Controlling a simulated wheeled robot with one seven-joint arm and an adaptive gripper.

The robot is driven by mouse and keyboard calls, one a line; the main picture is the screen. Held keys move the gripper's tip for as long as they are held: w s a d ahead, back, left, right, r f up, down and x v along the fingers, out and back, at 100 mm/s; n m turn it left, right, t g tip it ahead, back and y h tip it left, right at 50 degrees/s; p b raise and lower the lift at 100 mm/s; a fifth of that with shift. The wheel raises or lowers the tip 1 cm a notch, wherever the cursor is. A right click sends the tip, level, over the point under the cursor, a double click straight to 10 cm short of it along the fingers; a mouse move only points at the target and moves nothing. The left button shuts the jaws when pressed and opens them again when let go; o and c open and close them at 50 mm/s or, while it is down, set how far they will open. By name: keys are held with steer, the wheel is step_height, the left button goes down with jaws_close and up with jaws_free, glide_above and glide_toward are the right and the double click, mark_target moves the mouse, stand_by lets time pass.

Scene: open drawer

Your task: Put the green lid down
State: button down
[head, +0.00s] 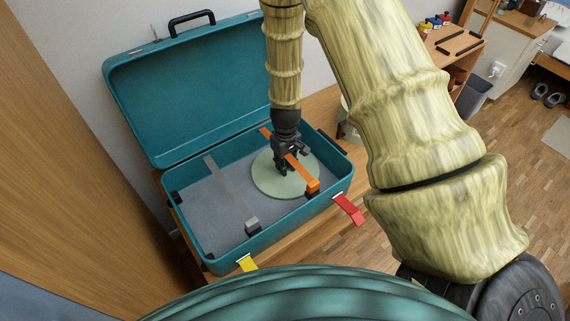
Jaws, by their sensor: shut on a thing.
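The green lid (268,183) is a pale green round disc, seen in the head view inside the right half of an open teal case (226,250). My gripper (283,170) points down over the middle of the lid and is shut on it; the fingertips and the part they grip are mostly hidden. The lid looks roughly level. I cannot tell whether it touches the case floor. An orange strap (301,173) runs across in front of the gripper and over the lid.
The case lid (190,95) stands open at the back. A grey strap (232,190) crosses the grey case floor (200,215), which is clear at left. Red (348,209) and yellow (247,263) tabs hang at the front rim. A pale container (347,130) stands behind, at right.

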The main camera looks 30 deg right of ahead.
steer(key=shift+f, duration=0.15)
steer(key=c, duration=1.3)
jaws_free()
step_height(320, 180, up, 12)
steer(key=shift+r+p, duration=0.2)
steer(key=shift+p, duration=0.6)
